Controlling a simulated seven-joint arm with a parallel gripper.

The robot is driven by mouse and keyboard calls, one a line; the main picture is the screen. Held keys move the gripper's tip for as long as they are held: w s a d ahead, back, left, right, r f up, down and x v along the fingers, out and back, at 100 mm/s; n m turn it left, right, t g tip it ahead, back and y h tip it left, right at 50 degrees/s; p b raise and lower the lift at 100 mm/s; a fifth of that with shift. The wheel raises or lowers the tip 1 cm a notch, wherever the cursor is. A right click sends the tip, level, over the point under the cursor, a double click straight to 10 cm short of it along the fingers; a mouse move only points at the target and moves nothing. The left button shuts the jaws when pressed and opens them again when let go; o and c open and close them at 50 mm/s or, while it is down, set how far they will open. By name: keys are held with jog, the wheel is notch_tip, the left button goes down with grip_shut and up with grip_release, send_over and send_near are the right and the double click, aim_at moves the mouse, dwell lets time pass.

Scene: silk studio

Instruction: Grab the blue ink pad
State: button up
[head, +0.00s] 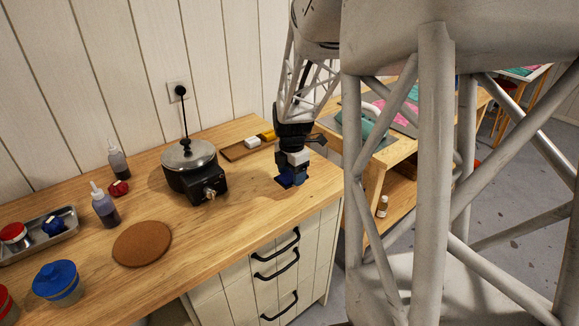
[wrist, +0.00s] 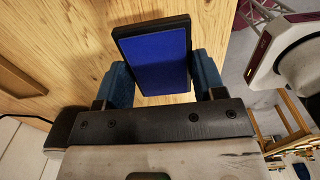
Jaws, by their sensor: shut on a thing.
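The blue ink pad (wrist: 155,58) is a flat rectangle with a bright blue face and a dark rim. In the wrist view it sits between the two blue fingers of my gripper (wrist: 163,80), which is shut on it. In the head view my gripper (head: 292,178) is at the right end of the wooden counter (head: 225,215), pointing down. The dark blue pad (head: 284,181) shows at its fingertips, partly hidden by them. I cannot tell whether the pad touches the counter.
A black hot plate with a lidded pot (head: 188,160) stands left of my gripper. A wooden tray (head: 237,152) with a white block and a yellow item lies behind. A round cork mat (head: 142,243), dye bottles (head: 105,207) and a blue-lidded jar (head: 57,281) are further left.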

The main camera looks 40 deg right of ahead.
jog(key=shift+s+a+r, duration=0.1)
jog(key=shift+s+a, duration=0.4)
jog(key=shift+s, duration=0.4)
